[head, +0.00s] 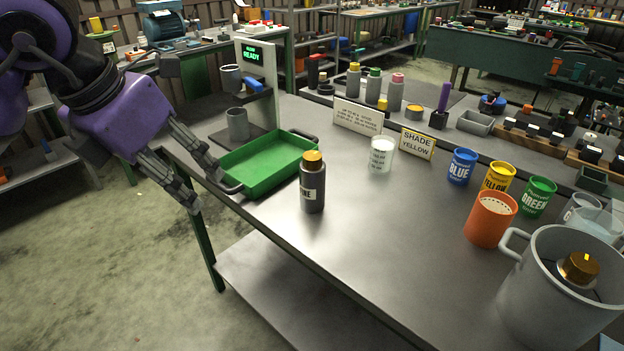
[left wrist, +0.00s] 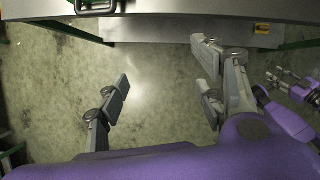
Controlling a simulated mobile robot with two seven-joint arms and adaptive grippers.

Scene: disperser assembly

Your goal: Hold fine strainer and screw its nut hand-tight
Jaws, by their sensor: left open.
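The fine strainer (head: 312,192) is a dark upright cylinder, its label partly readable as "INE". It stands on the bench right of the green tray. A brass nut (head: 313,160) sits on its top; I cannot tell how tight it is. What seems to be my right gripper (left wrist: 290,84) shows small at the right of that view.
The green tray (head: 238,185) is empty. A grey pot (head: 540,300) at the right holds a part with a brass top (head: 579,268). Bench right of the strainer is clear.

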